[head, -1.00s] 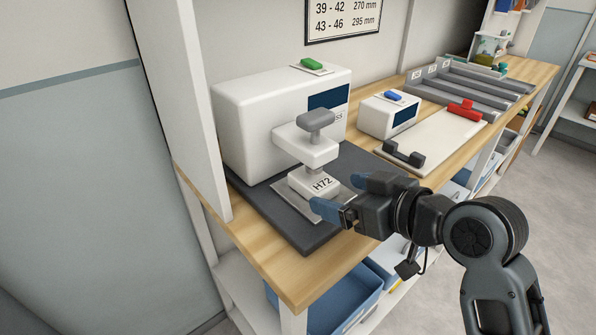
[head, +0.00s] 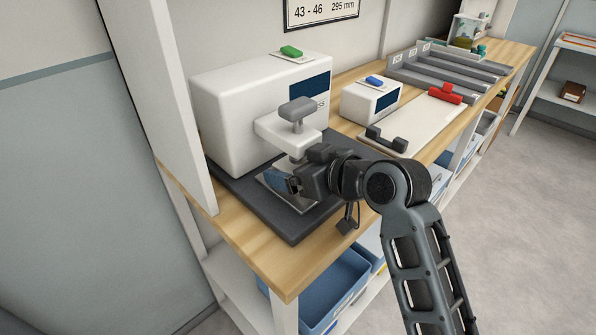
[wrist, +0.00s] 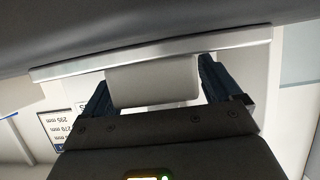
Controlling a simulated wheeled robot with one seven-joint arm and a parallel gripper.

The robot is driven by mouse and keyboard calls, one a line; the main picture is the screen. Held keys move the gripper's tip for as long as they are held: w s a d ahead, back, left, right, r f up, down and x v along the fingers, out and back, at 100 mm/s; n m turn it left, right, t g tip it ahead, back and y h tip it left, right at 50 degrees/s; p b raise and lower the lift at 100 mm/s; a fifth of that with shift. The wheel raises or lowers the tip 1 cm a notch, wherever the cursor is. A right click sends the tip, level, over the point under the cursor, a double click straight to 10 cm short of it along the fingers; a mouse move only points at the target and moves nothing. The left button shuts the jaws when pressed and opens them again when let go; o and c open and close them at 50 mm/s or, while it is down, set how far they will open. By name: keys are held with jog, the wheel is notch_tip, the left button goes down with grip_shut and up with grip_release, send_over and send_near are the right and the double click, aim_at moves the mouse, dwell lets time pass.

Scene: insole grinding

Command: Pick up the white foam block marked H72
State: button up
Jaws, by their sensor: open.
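The white foam block marked H72 (wrist: 153,84) sits between my two fingers in the wrist view, which is upside down. Its far side meets the thin metal plate (wrist: 150,58). In the head view my gripper (head: 282,182) is at the machine's plate (head: 304,203), under the white clamp arm (head: 290,137). There my gripper hides most of the block, and its H72 mark cannot be read. My gripper (wrist: 155,78) is open, with one blue finger on each side of the block. Whether the fingers touch it is not clear.
The white machine (head: 250,95) stands close behind the gripper, with a grey knob (head: 297,110) above the clamp arm. A smaller white box (head: 370,103), a pale board (head: 425,125) and a red handle (head: 445,93) lie to the right. A blue bin (head: 335,290) is below.

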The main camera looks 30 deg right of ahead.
jog(key=c, duration=1)
jog(key=shift+c, duration=0.2)
jog(key=shift+r, duration=0.1)
